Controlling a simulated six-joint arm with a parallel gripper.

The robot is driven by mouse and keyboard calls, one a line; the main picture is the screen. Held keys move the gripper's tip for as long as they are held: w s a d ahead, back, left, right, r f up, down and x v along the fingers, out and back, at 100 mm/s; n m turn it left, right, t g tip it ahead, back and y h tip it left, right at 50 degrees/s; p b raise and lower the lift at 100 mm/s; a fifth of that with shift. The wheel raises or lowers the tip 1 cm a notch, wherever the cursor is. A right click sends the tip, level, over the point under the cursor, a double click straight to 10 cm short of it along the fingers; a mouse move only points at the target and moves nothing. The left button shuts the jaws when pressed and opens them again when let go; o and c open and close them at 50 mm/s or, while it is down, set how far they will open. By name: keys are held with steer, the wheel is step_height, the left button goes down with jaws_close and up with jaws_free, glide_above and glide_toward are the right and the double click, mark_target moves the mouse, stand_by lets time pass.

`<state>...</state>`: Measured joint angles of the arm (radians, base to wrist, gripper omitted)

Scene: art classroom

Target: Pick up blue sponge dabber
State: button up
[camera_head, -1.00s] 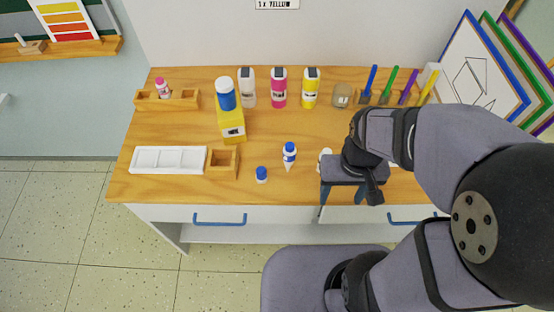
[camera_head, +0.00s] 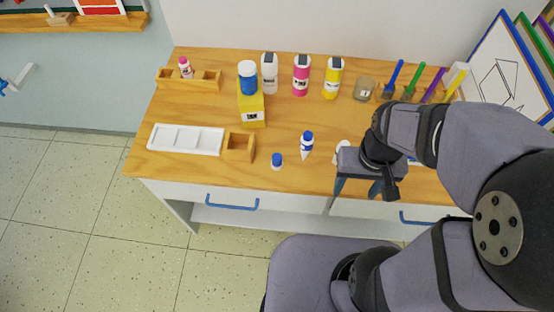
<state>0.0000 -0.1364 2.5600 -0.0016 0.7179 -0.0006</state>
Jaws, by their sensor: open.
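A small short blue-topped piece with a white lower part (camera_head: 277,161) stands on the wooden desk (camera_head: 290,178); it looks like the blue sponge dabber, but I cannot be certain at this size. A taller white bottle with a blue cap and narrowing lower end (camera_head: 307,146) is just right of it. My gripper (camera_head: 356,190) is open and empty, its fingers pointing down near the desk's front edge, right of both. A white round thing (camera_head: 342,148) is partly hidden behind my gripper.
A white palette (camera_head: 186,139) and an empty-looking wooden box (camera_head: 239,147) lie left. Behind stand a yellow box (camera_head: 252,113) below a blue-and-white bottle (camera_head: 247,80), paint bottles (camera_head: 301,76), a rack with a pink bottle (camera_head: 188,80), and upright coloured tools (camera_head: 412,84).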

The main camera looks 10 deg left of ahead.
steer(key=shift+c, duration=0.3)
steer(key=shift+c, duration=1.1)
